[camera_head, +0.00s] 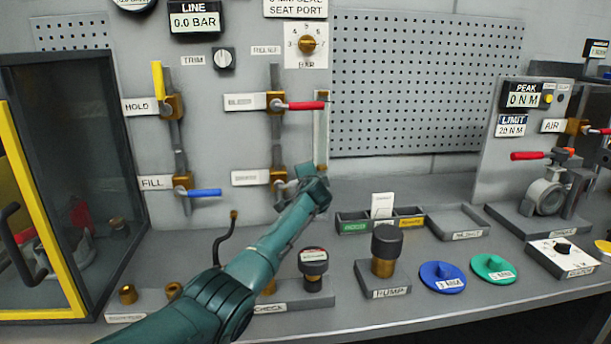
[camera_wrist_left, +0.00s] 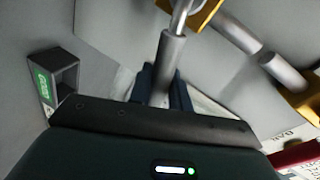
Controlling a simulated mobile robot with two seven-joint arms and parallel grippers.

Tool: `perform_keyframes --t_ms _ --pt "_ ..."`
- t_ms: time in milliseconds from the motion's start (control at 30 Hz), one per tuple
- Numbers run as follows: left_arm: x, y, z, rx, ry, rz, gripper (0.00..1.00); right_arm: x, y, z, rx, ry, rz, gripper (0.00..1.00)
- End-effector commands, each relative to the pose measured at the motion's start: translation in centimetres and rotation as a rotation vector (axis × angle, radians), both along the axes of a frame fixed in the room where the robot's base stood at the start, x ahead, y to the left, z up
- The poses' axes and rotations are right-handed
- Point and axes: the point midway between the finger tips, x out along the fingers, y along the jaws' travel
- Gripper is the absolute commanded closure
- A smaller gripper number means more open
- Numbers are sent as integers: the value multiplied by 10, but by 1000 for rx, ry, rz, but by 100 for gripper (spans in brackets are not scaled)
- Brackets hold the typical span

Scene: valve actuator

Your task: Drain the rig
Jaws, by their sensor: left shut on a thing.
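My left gripper (camera_head: 304,181) reaches the lower right valve (camera_head: 278,177) on the panel, whose label (camera_head: 250,177) is blurred, perhaps DRAIN. In the left wrist view my left gripper (camera_wrist_left: 163,90) is shut on this valve's grey handle (camera_wrist_left: 171,55), which lies between the fingers. In the head view my gripper partly hides the handle. The red lever (camera_head: 306,106) of the valve above points right. The yellow HOLD lever (camera_head: 158,80) stands upright, and the blue FILL lever (camera_head: 205,193) points right. The LINE display (camera_head: 195,18) reads 0.0 BAR. My right gripper is not in view.
A cabinet with a yellow-framed door (camera_head: 40,215) stands at left. On the bench are the PUMP (camera_head: 386,250), a blue disc (camera_head: 442,277), a green disc (camera_head: 493,268), a small divided bin (camera_head: 352,223) and an empty tray (camera_head: 458,222). A perforated board (camera_head: 420,80) is behind.

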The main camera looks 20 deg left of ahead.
Motion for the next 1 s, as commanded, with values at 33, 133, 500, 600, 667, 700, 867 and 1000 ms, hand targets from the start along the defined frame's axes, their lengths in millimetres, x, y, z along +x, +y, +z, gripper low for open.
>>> perform_keyframes --t_ms 33,133,500,600,667,700,867,1000 --pt "1 0 -3 35 18 1 100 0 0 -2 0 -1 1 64" --pt "1 -1 -9 95 56 1 100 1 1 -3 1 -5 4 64" --pt "1 -1 -21 231 140 2 100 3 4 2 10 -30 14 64" --pt "1 -1 -22 246 148 2 100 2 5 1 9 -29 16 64" --pt "1 -1 -22 251 151 1 100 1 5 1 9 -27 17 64" --pt "1 -1 -22 254 153 1 100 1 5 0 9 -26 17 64" --pt "1 -1 -23 257 155 2 100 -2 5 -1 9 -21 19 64" --pt "1 -1 -23 258 156 2 100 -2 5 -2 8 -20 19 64"
